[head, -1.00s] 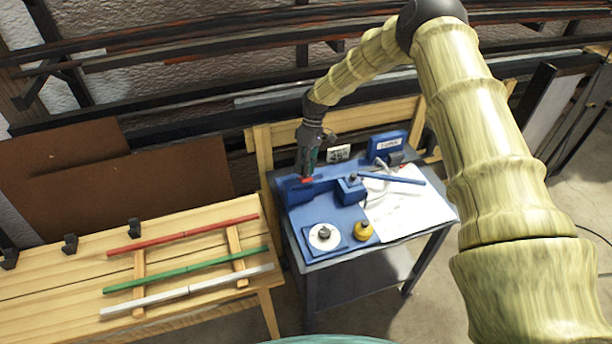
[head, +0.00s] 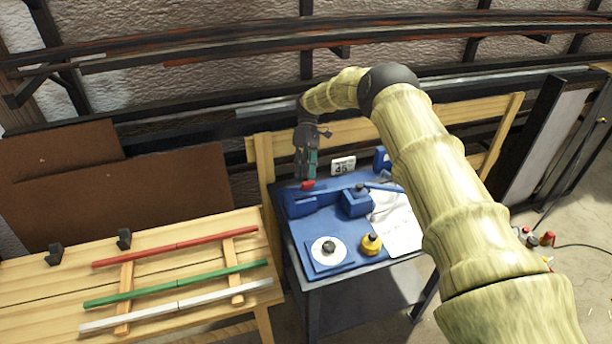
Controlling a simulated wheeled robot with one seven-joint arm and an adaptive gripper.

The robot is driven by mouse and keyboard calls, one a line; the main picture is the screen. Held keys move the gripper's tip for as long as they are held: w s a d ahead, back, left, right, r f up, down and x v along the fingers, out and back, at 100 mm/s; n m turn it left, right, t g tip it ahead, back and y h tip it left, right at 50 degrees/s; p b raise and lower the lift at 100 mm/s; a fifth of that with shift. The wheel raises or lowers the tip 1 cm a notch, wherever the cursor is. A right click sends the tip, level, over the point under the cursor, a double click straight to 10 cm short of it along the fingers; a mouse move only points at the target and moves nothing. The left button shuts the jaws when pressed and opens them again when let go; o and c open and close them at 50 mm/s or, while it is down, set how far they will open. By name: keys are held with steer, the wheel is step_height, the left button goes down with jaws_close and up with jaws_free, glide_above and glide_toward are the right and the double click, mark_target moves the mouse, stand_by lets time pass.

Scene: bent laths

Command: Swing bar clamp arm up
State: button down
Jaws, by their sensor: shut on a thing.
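The blue bending fixture stands on the small blue-topped table (head: 290,235). The bar clamp arm seems to be the low piece with a red end (head: 307,185) at the fixture's left. My gripper (head: 308,177) points down from above, shut at this red end. Its fingertips are small and dark here, so the exact hold is hard to see. A blue block (head: 355,201) with a dark knob sits right of it, and a blue lever (head: 384,187) runs right from there, partly hidden behind my arm.
A white disc with a black knob (head: 329,248) and a yellow knob (head: 371,242) stand at the table's front. A paper sheet (head: 399,234) lies right. Red (head: 176,246), green (head: 177,283) and white laths (head: 178,306) lie on the wooden bench at left. A wooden rail stands behind the table.

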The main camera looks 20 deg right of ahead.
stand_by(0.5)
steer(key=c, duration=1.3)
jaws_free()
step_height(320, 180, up, 10)
steer(key=shift+f, duration=0.1)
steer(key=shift+o, duration=0.2)
